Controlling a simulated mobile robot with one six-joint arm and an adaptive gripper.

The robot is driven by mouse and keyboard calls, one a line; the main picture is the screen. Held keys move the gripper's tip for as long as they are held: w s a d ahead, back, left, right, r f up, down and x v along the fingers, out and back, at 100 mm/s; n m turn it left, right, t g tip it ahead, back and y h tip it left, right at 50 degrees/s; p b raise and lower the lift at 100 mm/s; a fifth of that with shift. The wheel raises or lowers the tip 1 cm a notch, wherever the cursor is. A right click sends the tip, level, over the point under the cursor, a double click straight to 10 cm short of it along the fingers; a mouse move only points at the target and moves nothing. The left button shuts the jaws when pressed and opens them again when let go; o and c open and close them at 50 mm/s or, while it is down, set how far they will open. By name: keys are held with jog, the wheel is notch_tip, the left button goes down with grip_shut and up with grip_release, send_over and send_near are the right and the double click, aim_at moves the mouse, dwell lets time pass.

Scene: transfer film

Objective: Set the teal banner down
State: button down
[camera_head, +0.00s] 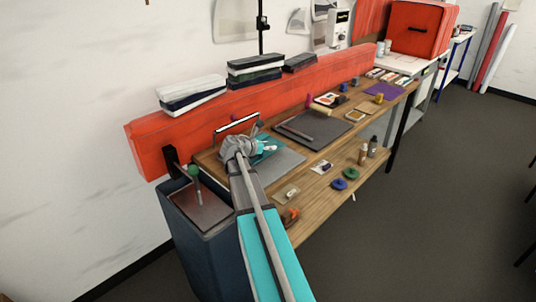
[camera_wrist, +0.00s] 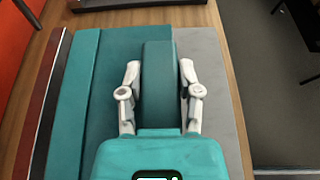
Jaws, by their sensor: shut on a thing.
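The teal banner (camera_wrist: 159,85) shows in the wrist view as a narrow, darker teal piece between the two pale fingers of my gripper (camera_wrist: 159,72). My gripper is shut on it. Behind it a flat teal sheet (camera_wrist: 82,85) lies beside a grey mat (camera_wrist: 212,75). Whether the banner touches the surface below I cannot tell. In the head view my gripper (camera_head: 262,152) is over the near left end of the wooden bench, above teal material (camera_head: 275,145) on the grey mat (camera_head: 284,165). My wrist hides much of this spot.
The wooden bench (camera_head: 345,150) holds a dark board (camera_head: 313,128), a green disc (camera_head: 351,173), a blue disc (camera_head: 338,184) and small bottles (camera_head: 372,147). A red rail (camera_head: 290,88) runs behind. A dark blue bin (camera_head: 200,240) stands at the near end. Open floor (camera_head: 450,180) lies right.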

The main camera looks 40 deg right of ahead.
aim_at(251, 161)
jog(key=shift+w+d+f+b, duration=0.25)
jog(key=shift+w+f+b, duration=0.2)
jog(key=shift+f, duration=0.2)
jog(key=shift+s+f+b, duration=0.15)
jog(key=shift+f+b, duration=1.2)
jog(key=shift+b, duration=0.05)
jog(key=shift+f, duration=0.15)
jog(key=shift+c, duration=1.5)
grip_release()
jog(key=shift+r, duration=0.2)
jog(key=shift+a+r, duration=0.1)
jog(key=shift+a, duration=0.05)
jog(key=p+v, duration=0.4)
jog(key=v, duration=0.5)
jog(key=shift+s+a+r, duration=0.1)
jog(key=shift+a+r, duration=0.05)
jog(key=shift+a, duration=0.15)
jog(key=shift+p+v, duration=0.3)
jog(key=shift+v, duration=0.7)
